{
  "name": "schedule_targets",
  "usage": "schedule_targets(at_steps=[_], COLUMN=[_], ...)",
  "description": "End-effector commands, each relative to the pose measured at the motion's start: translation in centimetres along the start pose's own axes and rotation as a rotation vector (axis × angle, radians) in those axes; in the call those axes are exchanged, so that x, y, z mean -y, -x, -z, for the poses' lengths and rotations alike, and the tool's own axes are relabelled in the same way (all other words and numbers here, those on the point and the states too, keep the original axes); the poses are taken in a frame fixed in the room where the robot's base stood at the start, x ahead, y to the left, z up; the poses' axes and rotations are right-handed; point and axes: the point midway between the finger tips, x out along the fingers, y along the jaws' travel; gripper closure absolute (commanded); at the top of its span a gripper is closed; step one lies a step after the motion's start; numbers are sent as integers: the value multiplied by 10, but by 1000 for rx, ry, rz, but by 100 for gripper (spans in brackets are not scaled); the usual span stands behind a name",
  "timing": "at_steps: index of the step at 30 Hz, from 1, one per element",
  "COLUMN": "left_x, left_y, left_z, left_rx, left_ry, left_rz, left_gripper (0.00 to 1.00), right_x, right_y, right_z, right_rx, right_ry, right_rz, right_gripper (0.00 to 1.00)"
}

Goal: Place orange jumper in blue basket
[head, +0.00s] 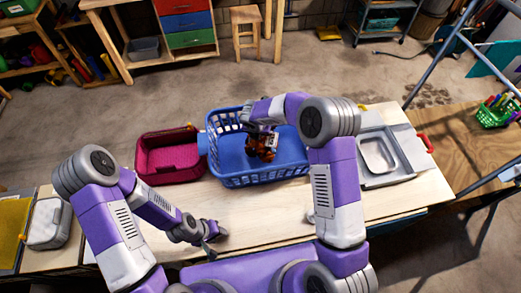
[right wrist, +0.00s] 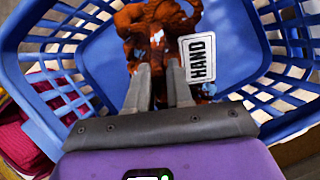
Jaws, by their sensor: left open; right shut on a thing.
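The orange jumper (head: 266,143) is a crumpled orange-brown bundle inside the outline of the blue basket (head: 272,181). My right gripper (head: 256,127) reaches over the basket and is shut on the jumper. In the right wrist view, the fingers of the right gripper (right wrist: 160,80) pinch the jumper (right wrist: 150,30), with the blue basket (right wrist: 225,30) all around it. I cannot tell whether the jumper touches the basket floor. My left gripper (head: 212,243) is open and empty, low over the front of the table, apart from the basket.
A red basket (head: 142,173) stands left of the blue one on the wooden table (head: 265,222). A grey tray (head: 377,154) lies to the right.

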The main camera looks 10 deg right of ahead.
Motion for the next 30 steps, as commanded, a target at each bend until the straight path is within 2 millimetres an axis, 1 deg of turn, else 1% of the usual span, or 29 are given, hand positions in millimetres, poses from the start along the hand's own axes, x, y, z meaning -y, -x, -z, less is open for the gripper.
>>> schedule_targets(at_steps=[1,4,6,11,18,26,29,30], left_x=[0,0,0,0,0,0,1,1], left_y=[0,1,1,1,0,0,-3,-3], left_z=[0,0,0,0,0,0,0,0], left_rx=[0,1,1,1,1,1,1,1], left_ry=[0,0,0,-1,0,0,0,0], left_rz=[0,0,0,0,0,0,0,0], left_gripper=[57,57,57,57,57,57,57,57], right_x=[0,-1,0,0,0,0,0,0], right_y=[-9,-25,-32,-42,-70,-72,-75,-75], right_z=[4,11,13,17,29,29,30,31], right_rx=[-1,-1,1,1,1,2,2,0], right_ry=[3,3,2,0,1,0,0,1], right_rz=[1,0,0,-1,0,-1,-1,0], right_gripper=[100,100,100,100,100,100,100,76])
